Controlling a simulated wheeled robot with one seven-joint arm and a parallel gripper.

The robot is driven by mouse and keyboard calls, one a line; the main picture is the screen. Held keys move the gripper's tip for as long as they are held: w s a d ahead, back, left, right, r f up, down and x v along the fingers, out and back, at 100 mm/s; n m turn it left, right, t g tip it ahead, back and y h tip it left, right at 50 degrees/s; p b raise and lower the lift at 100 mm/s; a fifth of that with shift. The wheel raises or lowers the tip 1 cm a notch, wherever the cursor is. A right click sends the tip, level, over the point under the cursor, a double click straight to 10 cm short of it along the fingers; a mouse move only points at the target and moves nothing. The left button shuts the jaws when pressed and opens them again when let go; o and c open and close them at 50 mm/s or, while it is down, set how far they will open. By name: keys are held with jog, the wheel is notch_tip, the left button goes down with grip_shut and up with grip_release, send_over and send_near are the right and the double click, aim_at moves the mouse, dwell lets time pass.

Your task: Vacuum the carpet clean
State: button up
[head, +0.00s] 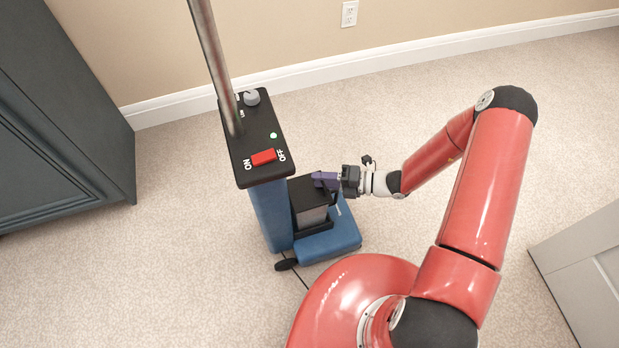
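A blue upright vacuum (269,215) stands on the beige carpet (190,250), left of centre in the head view. Its black top panel (245,160) carries a red switch (264,157) between the words ON and OFF, a green light (273,135) and a grey knob (251,97). A metal pole (211,50) rises from the panel. A dark-lidded bin (309,207) sits on the blue base. My gripper (326,180) is at the bin's upper right, beside a dark purple part there. Its fingertips are too small to tell whether they grip it.
A dark cabinet (60,120) stands at the left and a grey panelled piece (590,270) at the right edge. A wall with a white baseboard (400,58) and an outlet (349,14) runs behind. A thin dark line, perhaps a cord, lies below the vacuum. Carpet at the back right is clear.

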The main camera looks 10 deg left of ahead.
jog(key=shift+d+r, duration=0.2)
jog(key=shift+d, duration=0.5)
jog(key=shift+d+r, duration=0.15)
jog(key=shift+d, duration=0.55)
